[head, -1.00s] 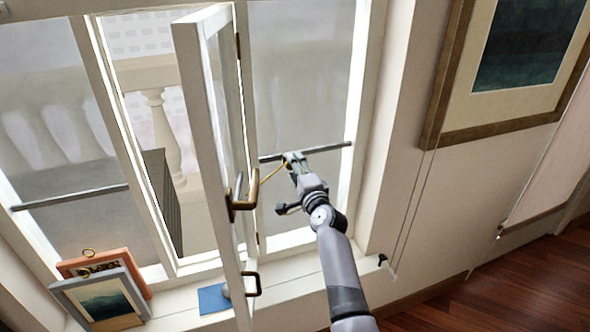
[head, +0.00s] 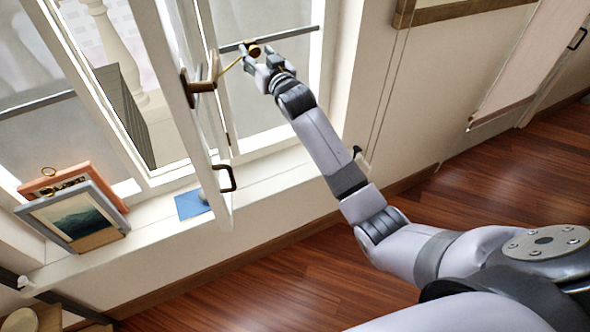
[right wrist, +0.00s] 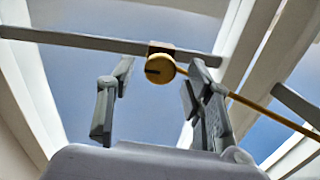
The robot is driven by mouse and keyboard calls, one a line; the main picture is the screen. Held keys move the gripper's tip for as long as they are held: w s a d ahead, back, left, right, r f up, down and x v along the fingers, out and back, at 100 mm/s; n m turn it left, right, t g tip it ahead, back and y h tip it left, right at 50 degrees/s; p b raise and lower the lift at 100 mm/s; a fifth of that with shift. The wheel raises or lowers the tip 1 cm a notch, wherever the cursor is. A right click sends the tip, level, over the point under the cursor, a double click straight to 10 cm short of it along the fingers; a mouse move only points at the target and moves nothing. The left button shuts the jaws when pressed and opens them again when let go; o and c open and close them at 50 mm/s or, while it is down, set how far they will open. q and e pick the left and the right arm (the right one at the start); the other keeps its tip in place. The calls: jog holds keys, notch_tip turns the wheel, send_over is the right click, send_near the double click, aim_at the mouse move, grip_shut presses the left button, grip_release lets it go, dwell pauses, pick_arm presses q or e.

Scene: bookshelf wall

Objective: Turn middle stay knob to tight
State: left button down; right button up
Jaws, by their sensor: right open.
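The stay knob (right wrist: 160,68) is a round brass knob with a dark mark on its left side, at a small brass block on the grey bar in the right wrist view. In the head view the knob (head: 254,50) shows small at the fingertips. A thin brass stay rod (right wrist: 270,112) runs from it to the right. My right gripper (head: 259,58) is open, with one finger on each side of the knob. Gaps show between the fingers and the knob in the right wrist view. My left gripper is not in view.
Two framed pictures (head: 75,215) and a blue card (head: 192,204) are on the sill (head: 265,190). The wooden floor on the right is clear.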

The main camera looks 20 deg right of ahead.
jog(key=s+b, duration=0.2)
jog(key=s, duration=1.6)
notch_tip(320, 180, down, 24)
jog(key=d+n+g+p, duration=0.1)
jog(key=d+g+p, duration=0.1)
jog(key=g+p, duration=0.4)
jog(key=shift+s+p, duration=0.25)
jog(key=shift+p, duration=1.2)
jog(key=shift+f, duration=0.1)
jog(key=s+f+n+g, duration=0.1)
jog(key=s+f+g, duration=0.2)
jog(key=s+f, duration=0.7)
jog(key=s+f+g, duration=0.2)
jog(key=s+f, duration=0.5)
jog(key=f, duration=0.6)
jog(key=s+f+g, duration=0.3)
jog(key=s+f, duration=0.3)
jog(key=s, duration=0.9)
jog(key=s+f+n+g, duration=0.1)
jog(key=s+f+g, duration=0.2)
jog(key=s+f, duration=0.4)
jog(key=s, duration=0.9)
jog(key=shift+h, duration=0.3)
